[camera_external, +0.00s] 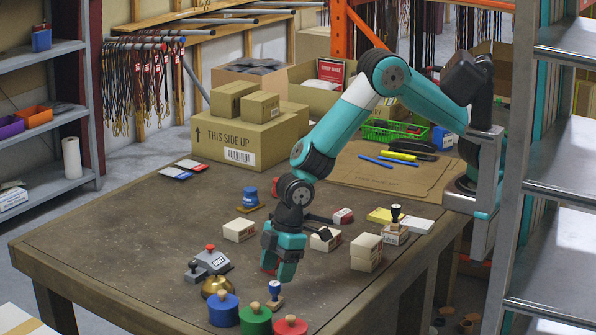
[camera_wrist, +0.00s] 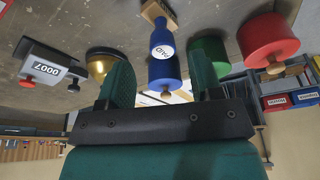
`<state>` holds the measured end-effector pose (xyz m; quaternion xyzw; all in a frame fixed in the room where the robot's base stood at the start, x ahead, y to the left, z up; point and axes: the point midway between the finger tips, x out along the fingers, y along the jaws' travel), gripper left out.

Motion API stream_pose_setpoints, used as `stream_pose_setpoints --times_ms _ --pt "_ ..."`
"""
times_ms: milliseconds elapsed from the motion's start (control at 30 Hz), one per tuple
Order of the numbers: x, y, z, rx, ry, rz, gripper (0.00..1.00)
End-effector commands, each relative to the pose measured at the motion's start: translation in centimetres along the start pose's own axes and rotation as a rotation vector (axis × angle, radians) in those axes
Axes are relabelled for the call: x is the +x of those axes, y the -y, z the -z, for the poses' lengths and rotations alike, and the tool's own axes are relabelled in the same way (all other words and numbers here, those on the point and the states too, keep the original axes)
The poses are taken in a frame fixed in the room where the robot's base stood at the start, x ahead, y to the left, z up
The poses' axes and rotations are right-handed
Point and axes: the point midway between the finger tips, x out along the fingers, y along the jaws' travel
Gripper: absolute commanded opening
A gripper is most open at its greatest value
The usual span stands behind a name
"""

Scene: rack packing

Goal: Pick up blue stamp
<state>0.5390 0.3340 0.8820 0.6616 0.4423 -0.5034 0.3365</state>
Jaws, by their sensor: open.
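A small stamp with a blue handle (camera_external: 275,288) and a wooden base stands on the table among the coloured canisters. In the wrist view the blue stamp (camera_wrist: 161,38) shows at the top centre, with a white label on its handle end. My gripper (camera_external: 283,272) is above and close beside it in the external view, fingers pointing down. In the wrist view my gripper (camera_wrist: 164,68) has its two green fingers apart, with the stamp lying in line with the gap beyond them. Nothing is held.
Blue (camera_external: 224,312), green (camera_external: 256,321) and red (camera_external: 290,327) knobbed canisters crowd the stamp. A brass bell (camera_external: 215,287) and a grey numbering stamp (camera_external: 208,263) are to the left. Small boxes (camera_external: 366,254) stand to the right. A larger blue object (camera_external: 250,196) stands farther back.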

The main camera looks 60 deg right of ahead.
Motion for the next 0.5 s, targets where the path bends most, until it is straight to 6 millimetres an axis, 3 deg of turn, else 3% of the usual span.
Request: stream_pose_setpoints --times_ms 500 --pt "5.4 0.3 -0.5 0.001 0.000 0.000 0.59"
